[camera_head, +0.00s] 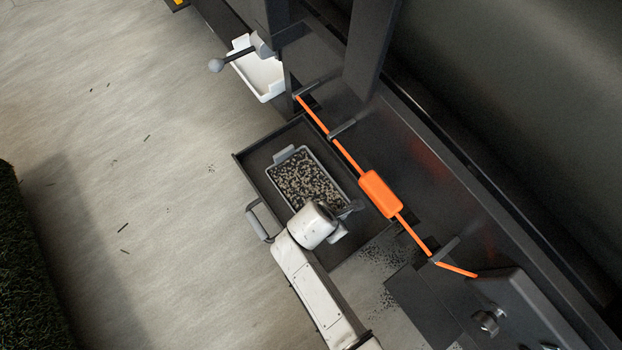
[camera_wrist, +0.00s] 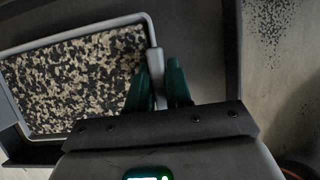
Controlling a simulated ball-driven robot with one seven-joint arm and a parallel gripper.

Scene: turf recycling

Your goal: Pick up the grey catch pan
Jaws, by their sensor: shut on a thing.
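The grey catch pan (camera_head: 284,154) lies in a pulled-out dark drawer (camera_head: 254,176), filled with black and tan granules. In the wrist view the pan (camera_wrist: 72,35) fills the left side, and a grey tab (camera_wrist: 154,62) stands at its right edge. My gripper (camera_wrist: 157,75) has its two green fingers on either side of this tab, shut on it. In the head view my white wrist covers the pan's near corner and hides the fingertips.
A white tray (camera_head: 262,78) sits up the frame from the drawer. An orange bar with a block (camera_head: 381,194) runs along the dark machine on the right. The drawer's grey handle (camera_head: 258,221) sticks out to the left. Scattered granules lie beside the drawer; the floor at left is mostly free.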

